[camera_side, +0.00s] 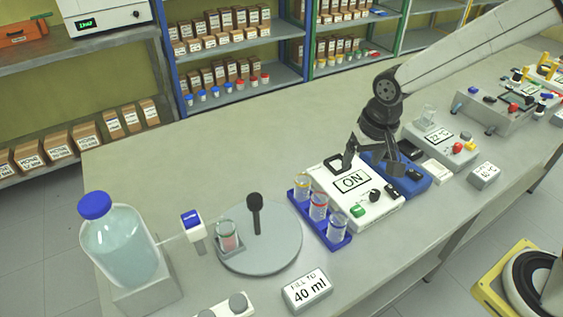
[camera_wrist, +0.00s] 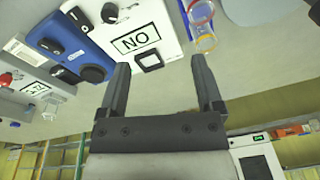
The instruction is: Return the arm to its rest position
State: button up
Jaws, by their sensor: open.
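My gripper (camera_side: 378,155) is open and empty. In the side view it hangs above the white device with the ON sign (camera_side: 352,181) and the blue device (camera_side: 408,181) behind it. In the wrist view its two dark fingers (camera_wrist: 160,90) stand wide apart with nothing between them. The picture there is upside down, and the ON sign (camera_wrist: 136,39) shows beyond the fingertips. Whether the fingers touch either device cannot be told.
A blue rack (camera_side: 336,241) holds three glass vessels beside the white device. A round plate (camera_side: 262,252) with a black post, a beaker (camera_side: 228,237) and a large blue-capped bottle (camera_side: 122,248) stand at left. More devices stand at right. The bench behind the rack is clear.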

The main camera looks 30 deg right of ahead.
jog(key=s+d+f+n, duration=0.2)
jog(key=s+d+n, duration=0.1)
jog(key=s+d, duration=0.4)
jog(key=shift+s+d+t, duration=0.15)
jog(key=shift+s+t, duration=0.25)
jog(key=shift+s, duration=0.4)
jog(key=shift+c, duration=0.2)
